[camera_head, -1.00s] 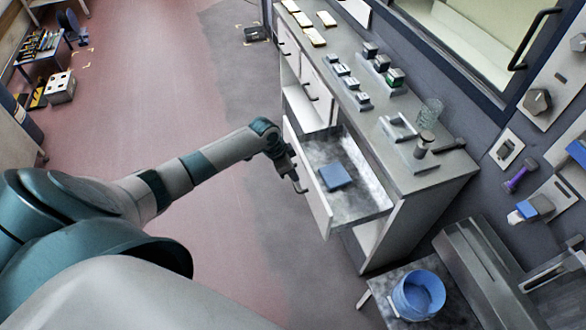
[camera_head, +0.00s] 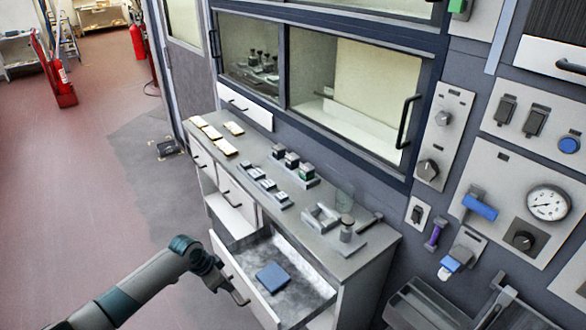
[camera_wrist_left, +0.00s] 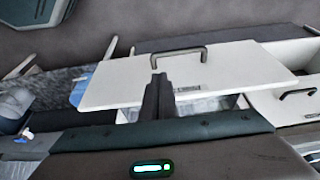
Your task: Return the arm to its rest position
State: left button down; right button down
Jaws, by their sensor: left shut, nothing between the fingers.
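My left gripper (camera_head: 220,283) is at the end of the teal and grey arm, beside the front of the open drawer (camera_head: 250,291). In the left wrist view its dark fingers (camera_wrist_left: 159,82) are together, with nothing between them. They are seen against the white drawer front (camera_wrist_left: 215,78), just below its dark bar handle (camera_wrist_left: 180,52). They look apart from the handle, though contact is hard to judge. A blue square block (camera_head: 272,277) lies in the drawer. My right gripper is not in view.
The grey counter (camera_head: 290,207) above holds pale blocks (camera_head: 211,132), small samples and a clamp-like fixture (camera_head: 322,217). A wall panel with a gauge (camera_head: 547,202) and knobs stands at the right. Open floor (camera_head: 90,200) lies to the left.

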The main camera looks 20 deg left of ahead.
pick_arm(q)
jog(key=s+f+n+y+b, duration=0.1)
jog(key=s+f+b, duration=0.2)
jog(key=s+f, duration=0.65)
jog(key=s+f+n+b, duration=0.2)
jog(key=s+f+b, duration=0.15)
jog(key=f, duration=1.15)
jog(key=s+f+n+y+b, duration=0.1)
jog(key=s+f+b, duration=0.1)
jog(key=s+f, duration=0.75)
jog(key=s+d+f+b, duration=0.2)
jog(key=s+f, duration=0.4)
jog(key=s, duration=0.4)
jog(key=s+d+f+g+b, duration=0.1)
jog(key=s+d+f, duration=0.4)
jog(key=s, duration=0.5)
jog(key=s+d+f+n+g+b, duration=0.1)
jog(key=s+d+f+b, duration=0.2)
jog(key=s+f, duration=0.5)
jog(key=s, duration=0.3)
jog(key=shift+d+f, duration=0.2)
jog(key=shift+f, duration=0.15)
